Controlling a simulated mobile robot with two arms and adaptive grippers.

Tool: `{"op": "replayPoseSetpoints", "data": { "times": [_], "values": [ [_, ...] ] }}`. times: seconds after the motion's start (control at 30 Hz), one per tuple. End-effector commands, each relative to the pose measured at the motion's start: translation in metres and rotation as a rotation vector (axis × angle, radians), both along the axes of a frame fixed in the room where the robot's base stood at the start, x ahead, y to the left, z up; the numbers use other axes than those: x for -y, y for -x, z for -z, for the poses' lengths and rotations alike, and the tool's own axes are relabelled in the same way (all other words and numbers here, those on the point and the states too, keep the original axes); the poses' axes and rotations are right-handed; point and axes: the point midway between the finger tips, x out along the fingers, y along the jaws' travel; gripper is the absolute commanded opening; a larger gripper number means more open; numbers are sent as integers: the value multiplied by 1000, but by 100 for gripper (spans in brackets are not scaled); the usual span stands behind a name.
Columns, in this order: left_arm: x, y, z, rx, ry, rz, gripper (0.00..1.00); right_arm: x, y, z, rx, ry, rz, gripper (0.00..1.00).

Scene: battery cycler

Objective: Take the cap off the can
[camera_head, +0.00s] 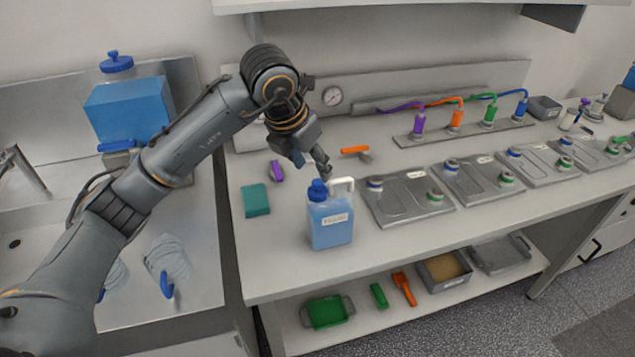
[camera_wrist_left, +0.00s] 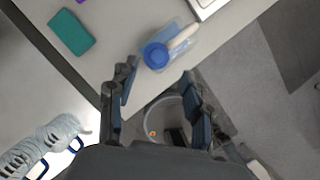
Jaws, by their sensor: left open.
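The can (camera_head: 330,228) is a translucent blue jug with a white handle and a label, upright near the front edge of the bench. Its blue cap (camera_head: 318,190) is on its neck. My left gripper (camera_head: 312,162) is open and empty, pointing down above and just behind the cap. In the left wrist view, the cap (camera_wrist_left: 156,55) shows from above, just past the two spread fingertips (camera_wrist_left: 158,78) and roughly centred between them; no contact shows. The can body (camera_wrist_left: 178,38) is partly hidden beneath the cap. My right gripper is not in view.
A teal block (camera_head: 255,200) lies left of the can. Grey plates with knobs (camera_head: 408,200) stand close on its right. An orange-handled tool (camera_head: 355,150) and a purple item (camera_head: 277,171) lie behind. A sink with a blue tank (camera_head: 130,110) is left.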

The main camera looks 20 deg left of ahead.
Motion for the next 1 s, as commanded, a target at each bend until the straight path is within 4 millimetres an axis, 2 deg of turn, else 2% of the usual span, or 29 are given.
{"op": "replayPoseSetpoints", "data": {
  "times": [0.23,0.37,0.5,0.8,1.0],
  "values": [
    [1,-5,17,-5,0,1,50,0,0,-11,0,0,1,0],
    [0,-10,36,-6,0,2,50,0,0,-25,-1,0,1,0],
    [3,-17,53,-3,1,3,50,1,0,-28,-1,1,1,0],
    [3,-19,59,0,0,2,50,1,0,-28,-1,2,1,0],
    [3,-19,59,0,0,2,9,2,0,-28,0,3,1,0]
  ]
}}
